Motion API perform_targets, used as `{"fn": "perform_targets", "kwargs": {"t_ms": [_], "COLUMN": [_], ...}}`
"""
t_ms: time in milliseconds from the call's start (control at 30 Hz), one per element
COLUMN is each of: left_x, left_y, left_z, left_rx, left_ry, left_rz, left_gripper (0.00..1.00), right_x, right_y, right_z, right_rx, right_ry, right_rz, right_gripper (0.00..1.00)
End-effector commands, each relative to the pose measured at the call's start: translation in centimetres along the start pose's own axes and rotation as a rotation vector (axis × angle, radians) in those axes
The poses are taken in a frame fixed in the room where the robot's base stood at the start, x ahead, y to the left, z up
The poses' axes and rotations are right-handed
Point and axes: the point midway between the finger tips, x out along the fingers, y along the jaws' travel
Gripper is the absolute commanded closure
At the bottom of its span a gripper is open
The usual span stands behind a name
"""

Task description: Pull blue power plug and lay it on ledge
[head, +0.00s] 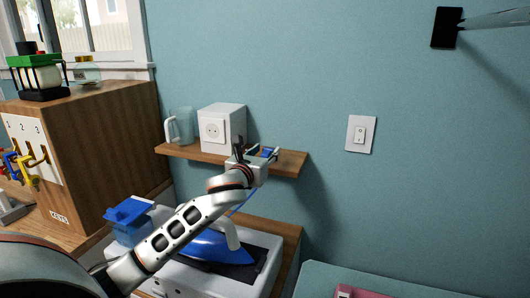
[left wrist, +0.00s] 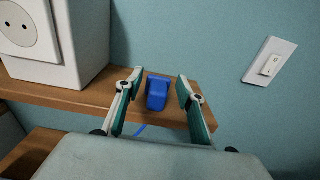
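The blue power plug (head: 268,152) lies on the wooden ledge (head: 289,162), to the right of the white socket box (head: 222,127). The socket face shows no plug in it. In the left wrist view the plug (left wrist: 157,93) sits on the ledge between the spread fingers of my left gripper (left wrist: 159,82), with a gap on each side. A blue cord runs down from it. In the head view my left gripper (head: 256,155) is at the ledge and partly hides the plug. My right gripper is out of view.
A clear jug (head: 179,126) stands at the ledge's left end. Below are a blue iron (head: 208,248) and a blue-topped container (head: 129,215). A wooden key cabinet (head: 105,130) stands left. A light switch (head: 361,134) is on the wall. The ledge's right end is bare.

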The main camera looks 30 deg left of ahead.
Motion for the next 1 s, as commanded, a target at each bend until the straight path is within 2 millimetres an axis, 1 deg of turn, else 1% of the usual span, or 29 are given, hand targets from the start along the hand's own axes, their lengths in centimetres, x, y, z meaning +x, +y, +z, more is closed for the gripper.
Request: {"fn": "perform_targets", "kwargs": {"t_ms": [267,367,433,567,800,900,1000], "left_x": [0.0,-0.3,-1.0,-3.1,-8.1,-9.8,-10.9], "left_y": [0.0,0.0,0.0,0.0,-0.1,-0.1,0.0], "left_z": [0.0,0.0,-0.1,-0.1,-0.1,-0.1,-0.1], "left_rx": [0.0,0.001,0.002,0.003,0.002,0.001,0.001], "left_ry": [0.001,0.001,0.002,0.001,0.001,0.002,0.001], "left_rz": [0.0,0.0,0.0,-0.002,-0.003,-0.002,-0.001], "left_gripper": [0.62,0.62,0.62,0.62,0.62,0.62,0.62], "right_x": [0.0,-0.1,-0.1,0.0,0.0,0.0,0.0], "right_y": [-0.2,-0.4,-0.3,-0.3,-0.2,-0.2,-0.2], "right_z": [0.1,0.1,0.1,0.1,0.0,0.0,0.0], "right_rx": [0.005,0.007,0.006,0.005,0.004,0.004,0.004], "right_ry": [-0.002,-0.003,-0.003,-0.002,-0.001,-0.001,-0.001], "right_rz": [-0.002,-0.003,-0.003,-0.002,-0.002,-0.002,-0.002], "right_gripper": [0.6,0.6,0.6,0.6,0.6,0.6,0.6]}}
